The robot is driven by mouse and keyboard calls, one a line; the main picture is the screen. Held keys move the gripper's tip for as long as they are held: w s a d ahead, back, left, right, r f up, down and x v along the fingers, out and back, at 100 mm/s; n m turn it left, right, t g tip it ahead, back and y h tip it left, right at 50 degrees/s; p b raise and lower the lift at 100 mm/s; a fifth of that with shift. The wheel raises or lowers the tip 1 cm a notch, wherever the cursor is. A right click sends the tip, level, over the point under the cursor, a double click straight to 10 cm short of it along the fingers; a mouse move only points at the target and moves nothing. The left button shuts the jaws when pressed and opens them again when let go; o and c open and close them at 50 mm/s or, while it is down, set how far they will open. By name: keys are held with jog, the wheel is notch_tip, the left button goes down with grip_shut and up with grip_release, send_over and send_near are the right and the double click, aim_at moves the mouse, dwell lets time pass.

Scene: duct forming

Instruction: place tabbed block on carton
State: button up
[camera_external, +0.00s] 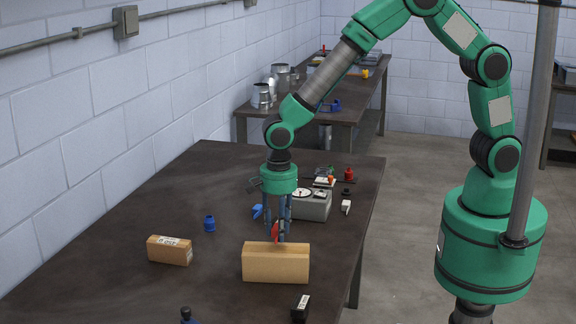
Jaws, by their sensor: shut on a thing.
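My gripper (277,236) points straight down over the dark table. Its fingers are shut on a small red piece (275,233), which looks like the tabbed block; the fingers hide part of it. The red piece is at the top of the larger tan carton (276,266), near its middle. I cannot tell whether it touches the carton's top or is just above or behind it. The carton lies lengthwise on the table. A smaller tan carton (166,251) with a white label lies to the left.
A grey box with a dial (313,205) stands close behind my gripper. Several small parts lie at the back right. The left table area is clear.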

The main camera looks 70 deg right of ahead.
jog(key=shift+f, duration=1.6)
jog(key=shift+f, duration=0.15)
jog(key=o, duration=1.2)
jog(key=shift+c, duration=0.2)
notch_tip(320, 180, up, 12)
jog(key=shift+r+p, duration=0.15)
jog(key=shift+p, duration=0.3)
jog(key=shift+r, duration=0.1)
